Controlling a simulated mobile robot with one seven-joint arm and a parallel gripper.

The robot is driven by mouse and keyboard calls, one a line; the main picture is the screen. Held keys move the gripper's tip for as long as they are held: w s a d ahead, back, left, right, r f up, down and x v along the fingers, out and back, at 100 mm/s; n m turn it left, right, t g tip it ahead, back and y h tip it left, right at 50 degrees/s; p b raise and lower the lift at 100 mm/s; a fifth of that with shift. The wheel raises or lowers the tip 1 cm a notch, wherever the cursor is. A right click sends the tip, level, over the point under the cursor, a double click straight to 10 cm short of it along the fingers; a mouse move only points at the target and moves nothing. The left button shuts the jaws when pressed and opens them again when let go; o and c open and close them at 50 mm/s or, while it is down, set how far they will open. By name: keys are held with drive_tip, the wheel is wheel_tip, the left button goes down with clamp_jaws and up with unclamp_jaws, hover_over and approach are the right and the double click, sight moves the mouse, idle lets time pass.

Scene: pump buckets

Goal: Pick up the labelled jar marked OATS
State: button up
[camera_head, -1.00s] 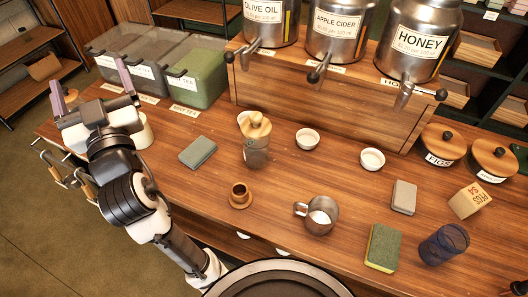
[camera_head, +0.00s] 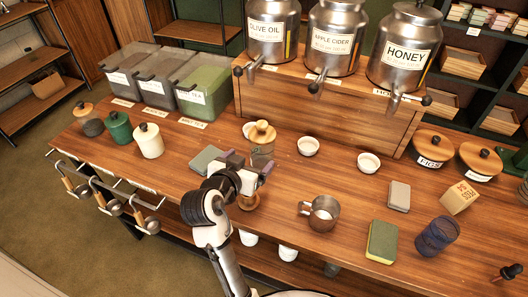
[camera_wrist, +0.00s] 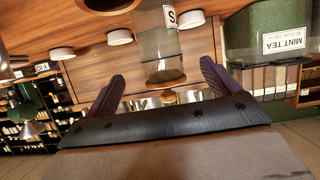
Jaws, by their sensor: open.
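A clear glass jar with a round-knobbed wooden lid (camera_head: 262,132) stands upright mid-counter. In the wrist view the glass jar (camera_wrist: 158,50) lies ahead, between the finger directions. Its white label (camera_wrist: 170,16) shows only an "S", so I cannot read OATS. My gripper (camera_head: 247,164) is open and empty on the jar's near side, covering its lower part in the head view. Both fingers (camera_wrist: 160,84) show apart in the wrist view.
A grey-green block (camera_head: 203,158) lies left of my gripper. A metal mug (camera_head: 321,214) and white bowls (camera_head: 308,146) stand to the right. A wooden dispenser stand (camera_head: 320,112) rises behind. The front-left counter is fairly clear.

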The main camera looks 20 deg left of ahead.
sight(257, 150)
drive_tip(key=x, duration=0.3)
drive_tip(key=shift+w, duration=0.2)
drive_tip(key=p+x, duration=0.2)
drive_tip(key=x, duration=0.1)
drive_tip(key=p+x, duration=0.1)
drive_tip(key=shift+w+d+r, duration=0.1)
drive_tip(key=shift+w+r, duration=0.15)
drive_tip(key=shift+w, duration=0.3)
drive_tip(key=shift+w+f, duration=0.2)
drive_tip(key=shift+w, duration=0.1)
drive_tip(key=shift+c, duration=0.3)
clamp_jaws()
